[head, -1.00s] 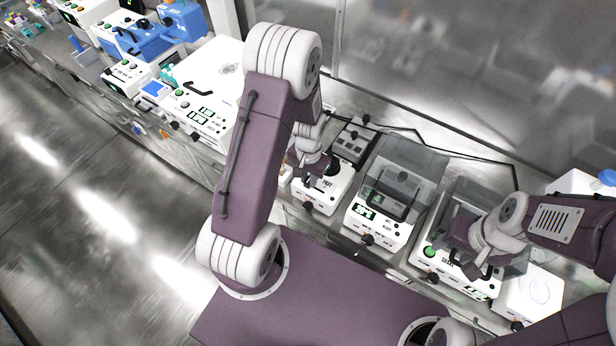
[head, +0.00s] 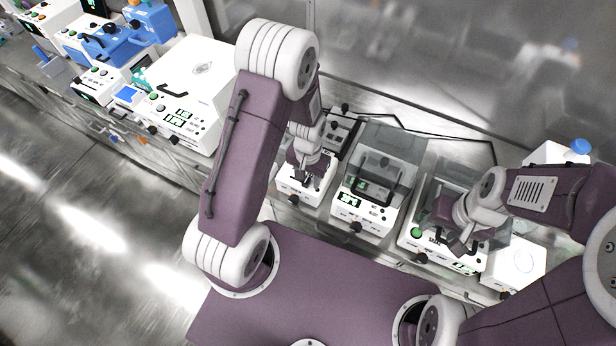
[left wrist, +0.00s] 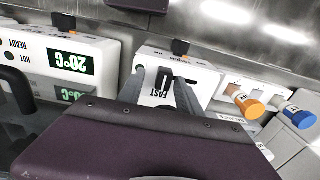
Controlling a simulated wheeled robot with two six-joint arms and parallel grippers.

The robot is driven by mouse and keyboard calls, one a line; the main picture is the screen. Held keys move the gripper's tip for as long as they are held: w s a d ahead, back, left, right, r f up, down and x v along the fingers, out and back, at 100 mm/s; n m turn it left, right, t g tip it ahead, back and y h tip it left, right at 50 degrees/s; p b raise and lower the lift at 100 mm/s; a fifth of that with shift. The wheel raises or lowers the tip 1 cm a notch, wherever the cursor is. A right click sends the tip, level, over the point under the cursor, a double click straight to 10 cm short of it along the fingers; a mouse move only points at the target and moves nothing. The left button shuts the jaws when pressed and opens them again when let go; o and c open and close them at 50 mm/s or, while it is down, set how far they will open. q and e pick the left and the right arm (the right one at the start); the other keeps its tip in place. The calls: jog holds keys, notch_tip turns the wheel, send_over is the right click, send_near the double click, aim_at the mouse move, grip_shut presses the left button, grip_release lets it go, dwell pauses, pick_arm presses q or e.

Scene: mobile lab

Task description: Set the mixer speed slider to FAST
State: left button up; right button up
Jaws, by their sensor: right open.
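The mixer is a small white box (head: 291,187) in the middle of the head view, partly hidden under my left gripper. In the left wrist view, the mixer's white top (left wrist: 204,77) carries the upside-down word FAST and a dark slot. The black slider knob (left wrist: 163,80) shows between the fingers of my left gripper (left wrist: 159,82). Those fingers stand apart, one on each side of the knob, with gaps visible; I cannot tell their height over it. My left gripper (head: 306,180) points down over the mixer. My right gripper (head: 464,247) is open over a device at the right.
A white unit with a clear lid (head: 366,207) and green display stands right of the mixer. Orange-capped (left wrist: 248,105) and blue-capped (left wrist: 299,115) bottles lie near it in the left wrist view. A large white machine (head: 193,95) stands at the left.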

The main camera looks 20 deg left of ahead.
aim_at(309, 178)
pick_arm(q)
jog(key=shift+a+r, duration=0.1)
jog(key=shift+r, duration=0.3)
notch_tip(309, 178, up, 8)
jog(key=shift+f, duration=0.1)
jog(key=shift+r, duration=0.25)
jog(key=s+r+n+t+b, duration=0.1)
jog(key=s+b, duration=0.1)
jog(key=s, duration=0.5)
jog(key=shift+s+a+r, duration=0.25)
jog(key=shift+r, duration=0.1)
